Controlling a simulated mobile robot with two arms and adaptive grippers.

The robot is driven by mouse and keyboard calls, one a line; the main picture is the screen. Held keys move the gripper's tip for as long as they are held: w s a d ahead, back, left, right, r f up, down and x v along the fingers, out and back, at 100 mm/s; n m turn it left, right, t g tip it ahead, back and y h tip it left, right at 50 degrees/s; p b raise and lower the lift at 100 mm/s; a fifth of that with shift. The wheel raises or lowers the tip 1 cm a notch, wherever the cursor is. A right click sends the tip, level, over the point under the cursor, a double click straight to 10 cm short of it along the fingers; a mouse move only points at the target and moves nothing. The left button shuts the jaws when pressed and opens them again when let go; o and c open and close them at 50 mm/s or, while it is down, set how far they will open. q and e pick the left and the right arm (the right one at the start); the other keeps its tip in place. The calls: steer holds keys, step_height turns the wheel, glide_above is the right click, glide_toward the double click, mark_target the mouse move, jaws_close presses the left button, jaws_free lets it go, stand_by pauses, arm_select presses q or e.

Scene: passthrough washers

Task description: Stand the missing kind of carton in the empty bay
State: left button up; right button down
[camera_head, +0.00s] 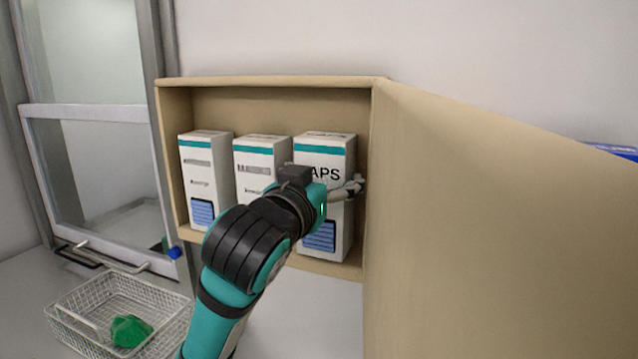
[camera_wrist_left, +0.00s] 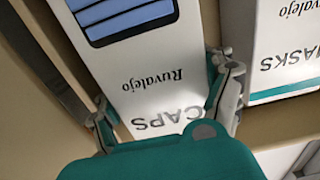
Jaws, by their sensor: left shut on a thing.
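A white carton with a teal top band, marked CAPS (camera_head: 338,158), is upright in the right bay of the open tan cabinet (camera_head: 270,83). My left gripper (camera_head: 340,190) is shut on it, across its upper part. In the left wrist view the same CAPS carton (camera_wrist_left: 150,75) shows upside down between the fingers of my left gripper (camera_wrist_left: 165,95). I cannot tell whether its base rests on the cabinet floor. A MASKS carton (camera_head: 262,170) stands to its left and also shows in the wrist view (camera_wrist_left: 285,45). A third carton (camera_head: 205,170) stands at the far left, its name too small to read.
The open tan door or side panel (camera_head: 480,220) fills the right. A wire basket (camera_head: 75,325) with a green item (camera_head: 130,330) sits low at left. A glass sash with a bar handle (camera_head: 110,255) is behind it. Something blue (camera_head: 612,148) shows at the right edge.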

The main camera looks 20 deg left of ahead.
arm_select(q)
steer(key=shift+w, duration=0.8)
steer(key=shift+w+f+b, duration=0.3)
steer(key=shift+w+f, duration=0.25)
steer(key=shift+f, duration=0.05)
arm_select(e)
steer(key=shift+s+a+f, duration=0.15)
steer(key=shift+s+f, duration=0.25)
steer(key=shift+s, duration=0.4)
arm_select(q)
steer(key=o, duration=1.3)
arm_select(e)
steer(key=shift+w+d, duration=0.25)
arm_select(q)
steer(key=shift+o, duration=0.2)
steer(key=shift+f, duration=0.1)
arm_select(e)
steer(key=shift+w, duration=0.1)
